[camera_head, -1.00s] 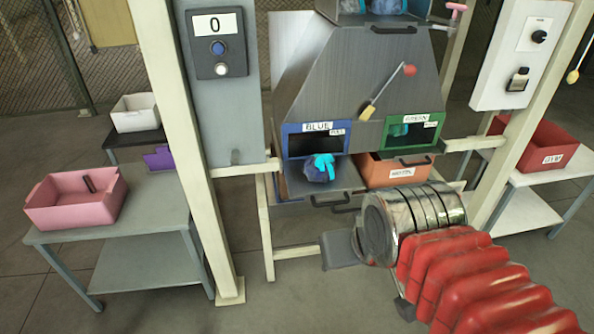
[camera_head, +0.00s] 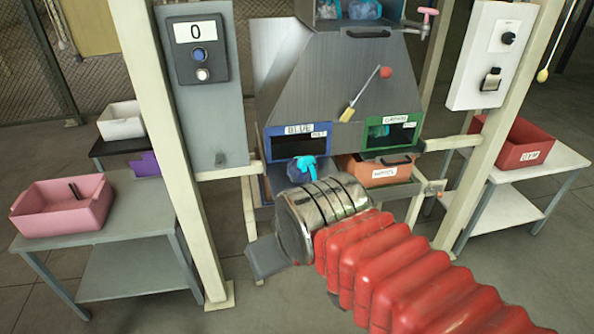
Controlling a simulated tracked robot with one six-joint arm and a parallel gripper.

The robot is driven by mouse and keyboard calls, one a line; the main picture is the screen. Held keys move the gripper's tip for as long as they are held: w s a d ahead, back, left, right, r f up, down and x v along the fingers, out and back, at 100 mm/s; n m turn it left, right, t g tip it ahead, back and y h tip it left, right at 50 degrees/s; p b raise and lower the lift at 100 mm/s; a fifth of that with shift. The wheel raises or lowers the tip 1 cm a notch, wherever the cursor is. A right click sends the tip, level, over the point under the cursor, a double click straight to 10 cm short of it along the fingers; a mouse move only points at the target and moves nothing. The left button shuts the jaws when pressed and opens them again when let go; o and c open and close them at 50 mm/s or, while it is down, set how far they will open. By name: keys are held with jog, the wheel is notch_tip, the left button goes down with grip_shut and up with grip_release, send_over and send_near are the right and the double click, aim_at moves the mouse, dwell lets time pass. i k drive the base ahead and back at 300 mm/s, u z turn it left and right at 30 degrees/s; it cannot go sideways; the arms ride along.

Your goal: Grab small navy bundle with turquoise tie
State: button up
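The small navy bundle with its turquoise tie (camera_head: 304,163) sits at the blue-framed opening labelled BLUE, on the left of the grey machine. Its lower part is hidden behind my arm's metal end section. My gripper (camera_head: 268,257) shows as a grey part at the lower left of that metal section, below and in front of the bundle, apart from it. Its fingers cannot be made out, so I cannot tell whether it is open or shut.
A green-framed opening (camera_head: 391,131) is to the right, with an orange bin (camera_head: 386,172) below. A pale post (camera_head: 166,150) stands left of the machine. A pink bin (camera_head: 62,205) sits on a grey table at left, and a red bin (camera_head: 518,143) at right.

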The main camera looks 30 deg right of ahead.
aim_at(302, 169)
jog(key=z, duration=0.05)
jog(key=i, duration=1)
jog(key=u, duration=0.05)
